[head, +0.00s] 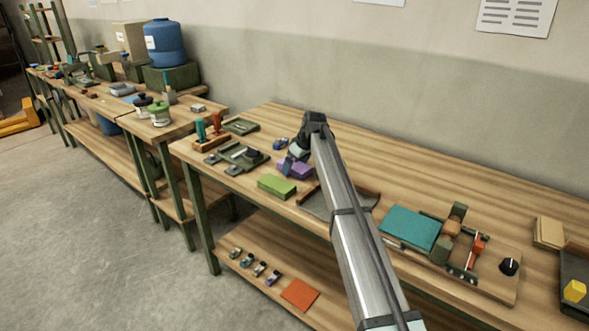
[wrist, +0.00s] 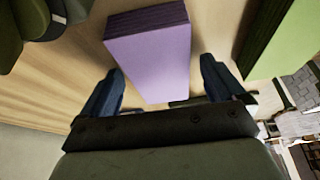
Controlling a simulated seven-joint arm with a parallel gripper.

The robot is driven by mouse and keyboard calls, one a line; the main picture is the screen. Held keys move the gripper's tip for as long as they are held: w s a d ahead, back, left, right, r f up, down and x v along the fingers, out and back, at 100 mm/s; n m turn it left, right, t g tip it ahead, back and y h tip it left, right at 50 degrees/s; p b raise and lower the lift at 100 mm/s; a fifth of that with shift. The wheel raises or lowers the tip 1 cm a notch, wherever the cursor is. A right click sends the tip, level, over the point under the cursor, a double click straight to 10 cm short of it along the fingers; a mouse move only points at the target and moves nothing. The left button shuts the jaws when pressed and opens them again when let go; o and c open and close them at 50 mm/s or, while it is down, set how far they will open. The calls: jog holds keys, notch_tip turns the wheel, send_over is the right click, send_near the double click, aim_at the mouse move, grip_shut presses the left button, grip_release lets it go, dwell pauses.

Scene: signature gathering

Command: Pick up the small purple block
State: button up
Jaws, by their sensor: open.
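The small purple block (head: 300,171) lies on the wooden workbench, behind the larger green block. In the wrist view the purple block (wrist: 150,58) shows large, with its near end between my two blue fingers. My gripper (head: 290,160) is at the block, pointing down, and partly covers it in the head view. In the wrist view my gripper (wrist: 161,72) is open, with a finger on each side of the block. I cannot tell whether either finger touches it.
A green block (head: 277,186) lies close by; it also shows at the wrist view's right edge (wrist: 290,45). A dark green tray (head: 237,157) with small parts is to the left. A teal pad (head: 410,228) lies right of my arm. The back of the bench is clear.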

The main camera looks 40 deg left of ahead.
jog(key=shift+c, duration=0.3)
jog(key=c, duration=1.1)
jog(key=shift+r, duration=0.15)
